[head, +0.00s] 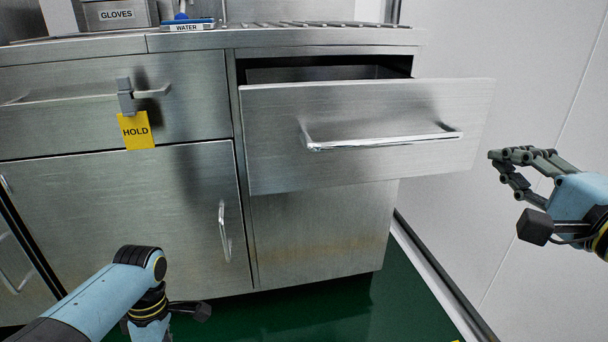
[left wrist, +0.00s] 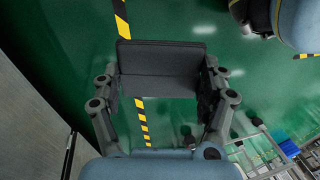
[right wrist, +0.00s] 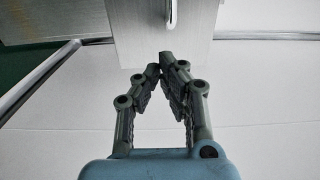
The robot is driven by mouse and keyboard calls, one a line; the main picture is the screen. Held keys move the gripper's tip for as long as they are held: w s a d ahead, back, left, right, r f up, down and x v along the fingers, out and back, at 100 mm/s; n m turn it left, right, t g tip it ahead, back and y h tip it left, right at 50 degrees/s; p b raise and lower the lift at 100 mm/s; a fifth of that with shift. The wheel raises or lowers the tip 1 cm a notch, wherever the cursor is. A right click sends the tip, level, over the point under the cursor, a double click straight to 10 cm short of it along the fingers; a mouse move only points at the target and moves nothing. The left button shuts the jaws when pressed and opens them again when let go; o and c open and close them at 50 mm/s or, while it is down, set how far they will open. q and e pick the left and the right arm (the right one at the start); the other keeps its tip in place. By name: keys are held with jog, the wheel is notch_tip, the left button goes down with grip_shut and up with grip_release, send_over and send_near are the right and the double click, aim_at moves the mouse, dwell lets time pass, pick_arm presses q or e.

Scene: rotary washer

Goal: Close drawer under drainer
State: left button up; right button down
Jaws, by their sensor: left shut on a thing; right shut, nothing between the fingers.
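The steel drawer (head: 370,125) under the drainer (head: 310,24) stands pulled out, with a dark gap above its front panel. Its bar handle (head: 382,138) is free. My right gripper (head: 493,157) is shut and empty, to the right of the drawer front and apart from it.
A closed drawer (head: 60,105) with a yellow HOLD tag (head: 136,131) is at the left. A closed cabinet door (head: 130,220) lies below it. A GLOVES box (head: 116,14) and a WATER-labelled tray (head: 187,27) stand on the counter. A white wall (head: 540,60) bounds the right side.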

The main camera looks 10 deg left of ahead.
aim_at(469, 140)
pick_arm(q)
jog(key=b+x, duration=0.1)
jog(key=x, duration=0.1)
jog(key=b+x, duration=0.1)
jog(key=x, duration=0.1)
jog(key=shift+s, duration=0.25)
pick_arm(e)
jog(key=x, duration=0.7)
jog(key=shift+w+a+f, duration=0.1)
jog(key=shift+w+f, duration=0.15)
jog(key=shift+f, duration=0.05)
jog(key=shift+w+a+r+b, duration=0.1)
jog(key=shift+w+b, duration=0.2)
jog(key=shift+w, duration=0.1)
pick_arm(q)
jog(key=shift+f, duration=0.15)
pick_arm(e)
jog(key=shift+w+r, duration=0.1)
